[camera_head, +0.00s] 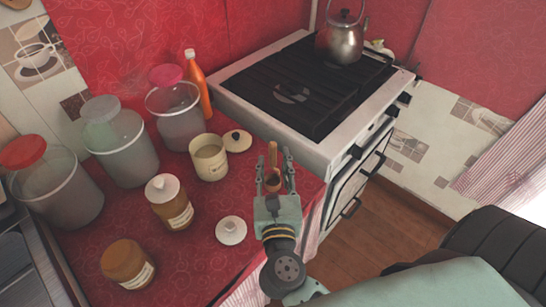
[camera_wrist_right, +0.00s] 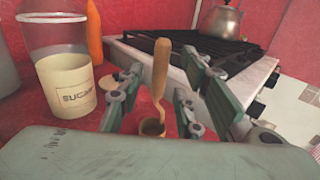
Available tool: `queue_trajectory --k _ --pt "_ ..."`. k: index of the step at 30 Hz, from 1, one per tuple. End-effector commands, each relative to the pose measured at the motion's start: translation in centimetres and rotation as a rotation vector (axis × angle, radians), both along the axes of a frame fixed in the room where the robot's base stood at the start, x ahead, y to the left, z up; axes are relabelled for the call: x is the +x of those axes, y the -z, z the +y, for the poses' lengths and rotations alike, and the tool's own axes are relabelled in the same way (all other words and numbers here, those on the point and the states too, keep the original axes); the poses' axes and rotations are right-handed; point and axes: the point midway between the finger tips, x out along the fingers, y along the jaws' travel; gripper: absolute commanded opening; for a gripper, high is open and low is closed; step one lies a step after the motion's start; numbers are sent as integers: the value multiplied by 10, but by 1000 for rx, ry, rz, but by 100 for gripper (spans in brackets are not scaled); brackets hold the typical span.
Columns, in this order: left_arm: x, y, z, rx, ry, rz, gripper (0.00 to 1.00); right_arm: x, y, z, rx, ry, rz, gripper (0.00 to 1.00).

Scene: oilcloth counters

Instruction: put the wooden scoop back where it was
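The wooden scoop (camera_head: 273,152) shows in the head view as a light brown handle rising between the fingers of my right gripper (camera_head: 274,174). In the right wrist view the scoop's handle (camera_wrist_right: 160,68) stands nearly upright, with its darker brown bowl (camera_wrist_right: 152,127) low over the red counter. My right gripper (camera_wrist_right: 158,105) has its fingers spread on either side of the scoop, with gaps visible at both sides. I cannot tell whether the bowl touches the counter. The open cream sugar jar (camera_head: 209,160) stands to the left of the gripper. My left gripper is not in view.
A cream lid with a dark knob (camera_head: 237,140) lies beside the sugar jar. Canisters and an orange bottle (camera_head: 198,85) stand behind; the stove (camera_head: 310,150) adjoins.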

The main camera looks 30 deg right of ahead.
Motion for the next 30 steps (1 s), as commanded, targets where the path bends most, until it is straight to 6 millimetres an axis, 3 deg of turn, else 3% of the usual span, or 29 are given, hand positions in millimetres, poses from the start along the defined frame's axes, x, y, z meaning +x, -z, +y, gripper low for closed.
queue_trajectory --k 6,12,30 --pt "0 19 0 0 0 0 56 -44 5 20 2 0 4 33" --pt "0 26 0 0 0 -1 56 -67 2 31 0 1 1 33" --pt "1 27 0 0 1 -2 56 -73 0 34 0 1 -1 33"
